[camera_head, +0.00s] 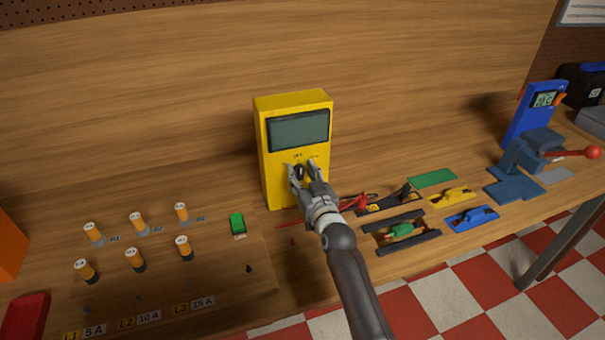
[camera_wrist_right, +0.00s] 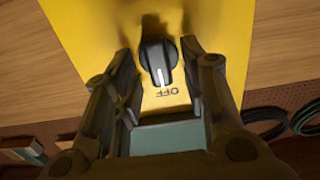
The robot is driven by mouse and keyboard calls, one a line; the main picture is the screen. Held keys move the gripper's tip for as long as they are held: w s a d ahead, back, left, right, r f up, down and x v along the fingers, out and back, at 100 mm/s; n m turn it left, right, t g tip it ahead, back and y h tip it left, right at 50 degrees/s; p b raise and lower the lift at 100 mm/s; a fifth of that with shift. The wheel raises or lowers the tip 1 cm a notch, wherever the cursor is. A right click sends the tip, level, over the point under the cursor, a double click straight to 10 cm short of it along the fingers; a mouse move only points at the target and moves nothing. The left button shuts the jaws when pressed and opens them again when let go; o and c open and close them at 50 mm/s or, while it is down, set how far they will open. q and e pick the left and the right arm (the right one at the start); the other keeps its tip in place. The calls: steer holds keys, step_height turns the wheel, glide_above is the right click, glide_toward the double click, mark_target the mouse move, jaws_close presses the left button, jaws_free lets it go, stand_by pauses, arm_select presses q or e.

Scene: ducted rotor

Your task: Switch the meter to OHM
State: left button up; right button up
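The yellow meter (camera_head: 268,150) stands upright on the bench with a blank grey display (camera_head: 299,130). Its black dial knob (camera_wrist_right: 159,62) shows in the right wrist view, with its white pointer line at the OFF mark (camera_wrist_right: 160,92). No OHM mark is readable. My right gripper (camera_head: 308,174) is at the meter's front. In the wrist view, its fingers (camera_wrist_right: 157,55) are apart on either side of the knob, with narrow gaps visible. My left gripper is not in view.
Several orange-topped cylinders (camera_head: 138,222) stand on a board at left. Test leads, a black tray (camera_head: 410,243), a blue tool (camera_head: 472,218) and a blue press (camera_head: 520,170) are at right.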

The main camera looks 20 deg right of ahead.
steer(key=shift+c, duration=0.7)
jaws_close()
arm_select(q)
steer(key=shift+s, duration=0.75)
arm_select(e)
steer(key=shift+m, duration=0.3)
steer(key=m, duration=0.2)
steer(key=m+p, duration=0.1)
steer(key=m, duration=0.1)
steer(key=shift+d+m, duration=0.2)
steer(key=shift+m, duration=0.1)
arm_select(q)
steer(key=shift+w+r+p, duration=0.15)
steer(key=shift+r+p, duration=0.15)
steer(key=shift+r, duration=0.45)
arm_select(e)
steer(key=m, duration=0.5)
steer(key=shift+d+f+m, duration=0.15)
steer(key=shift+m, duration=0.15)
steer(key=shift+o, duration=0.7)
jaws_free()
